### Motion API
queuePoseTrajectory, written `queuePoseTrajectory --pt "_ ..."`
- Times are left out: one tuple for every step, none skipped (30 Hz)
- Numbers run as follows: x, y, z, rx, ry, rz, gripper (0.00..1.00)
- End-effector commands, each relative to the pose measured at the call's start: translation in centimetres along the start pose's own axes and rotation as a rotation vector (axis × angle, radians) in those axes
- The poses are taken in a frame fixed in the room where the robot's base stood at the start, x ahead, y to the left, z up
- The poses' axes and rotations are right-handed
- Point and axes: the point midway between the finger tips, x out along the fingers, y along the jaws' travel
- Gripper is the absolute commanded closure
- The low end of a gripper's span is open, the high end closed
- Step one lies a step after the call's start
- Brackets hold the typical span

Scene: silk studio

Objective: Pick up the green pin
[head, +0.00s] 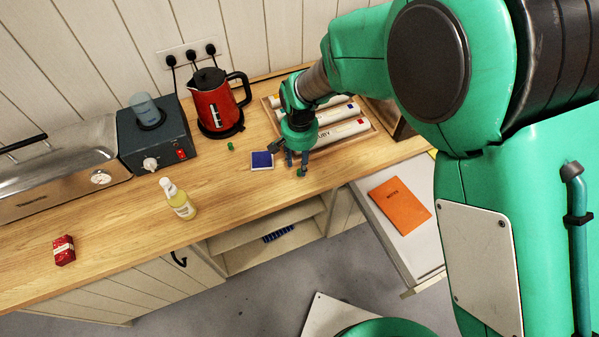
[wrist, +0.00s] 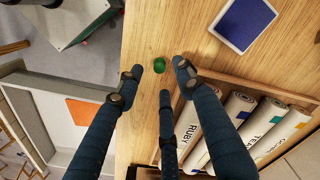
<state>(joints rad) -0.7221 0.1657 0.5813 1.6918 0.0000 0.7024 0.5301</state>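The green pin (wrist: 160,65) is a small round green piece on the wooden counter in the wrist view, just beyond the fingertips. In the head view the green pin (head: 299,172) shows near the counter's front edge, by my fingertips. My gripper (head: 291,160) points down over the counter. In the wrist view my gripper (wrist: 158,76) has three dark fingers spread apart, with nothing between them. Whether any finger touches the pin cannot be told.
A blue pad (head: 262,160) lies left of my gripper. A wooden tray (head: 371,131) of labelled rolls is close behind it. A small green block (head: 231,146), red kettle (head: 212,102) and bottle (head: 178,200) stand farther left. An orange booklet (head: 399,206) lies in an open drawer.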

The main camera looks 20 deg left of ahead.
Motion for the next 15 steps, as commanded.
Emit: queuePoseTrajectory --pt "0.2 0.0 0.0 0.0 -0.001 0.0 0.63" --pt "0.3 0.0 0.0 0.0 -0.001 0.001 0.63" --pt "0.6 0.0 0.1 0.0 -0.001 0.001 0.63" --pt "0.8 0.0 0.1 0.0 -0.001 0.001 0.63" --pt "1.1 0.0 0.1 0.0 -0.001 0.001 0.63" --pt "1.6 0.0 0.1 0.0 -0.001 0.001 0.63" --pt "1.9 0.0 0.1 0.0 -0.002 0.001 0.63" --pt "2.3 0.0 0.2 0.0 -0.002 0.001 0.63" --pt "2.8 0.0 0.2 0.0 -0.003 0.002 0.63" --pt "3.2 0.0 0.2 0.0 -0.003 0.002 0.63" --pt "3.5 0.0 0.2 0.0 -0.002 0.001 0.63" --pt "3.9 0.0 0.2 0.0 -0.001 0.001 0.63" --pt "4.2 0.0 0.2 0.0 -0.001 0.001 0.63" --pt "4.5 0.0 0.2 0.0 -0.001 0.001 0.63" --pt "4.7 0.0 0.2 0.0 -0.001 0.001 0.63"
